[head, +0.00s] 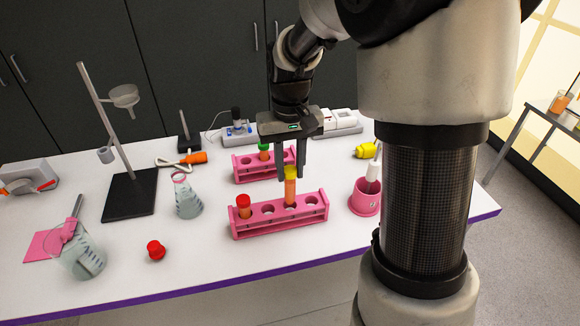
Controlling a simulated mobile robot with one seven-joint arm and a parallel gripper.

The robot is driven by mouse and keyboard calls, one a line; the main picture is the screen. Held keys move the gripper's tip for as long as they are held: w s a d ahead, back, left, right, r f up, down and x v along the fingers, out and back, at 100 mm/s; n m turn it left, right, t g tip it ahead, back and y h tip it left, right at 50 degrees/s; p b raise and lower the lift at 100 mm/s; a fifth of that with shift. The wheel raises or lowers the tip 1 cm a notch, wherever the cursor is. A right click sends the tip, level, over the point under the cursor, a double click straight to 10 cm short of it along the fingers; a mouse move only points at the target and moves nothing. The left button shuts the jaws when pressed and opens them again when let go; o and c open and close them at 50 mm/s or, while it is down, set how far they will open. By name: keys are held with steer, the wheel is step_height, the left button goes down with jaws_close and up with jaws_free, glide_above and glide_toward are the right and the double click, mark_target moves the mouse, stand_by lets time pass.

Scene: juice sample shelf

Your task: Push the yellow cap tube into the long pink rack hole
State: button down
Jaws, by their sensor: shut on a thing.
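The yellow cap tube (290,191) holds orange liquid and stands about upright above the long pink rack (279,222), in line with a hole right of the rack's middle. Its lower end meets the rack's top; I cannot tell how deep it sits. My gripper (291,172) points down from above and is shut on the yellow cap. A red-orange cap tube (243,206) sits in the leftmost hole of the long rack. Open holes show on both sides of the yellow cap tube.
A shorter pink rack (244,172) with a green cap tube (263,151) stands just behind. A pink cup (364,198) is close on the right. A flask (187,196), a red cap (156,250) and a retort stand (130,194) are on the left.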

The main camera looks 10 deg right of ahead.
mark_target(290, 187)
steer(key=shift+f+b, duration=2.15)
steer(key=shift+f, duration=1.1)
stand_by(0.4)
steer(key=c, duration=1.3)
jaws_free()
steer(key=shift+c, duration=0.2)
step_height(290, 187, up, 17)
steer(key=p, duration=0.2)
steer(key=s+r+t+p, duration=0.2)
steer(key=s, duration=0.7)
steer(key=s+r+t+p, duration=0.2)
steer(key=s+r+t, duration=0.1)
steer(key=s, duration=0.6)
steer(key=shift+s+r+t, duration=0.15)
steer(key=shift+s+t, duration=0.05)
steer(key=shift+t, duration=0.1)
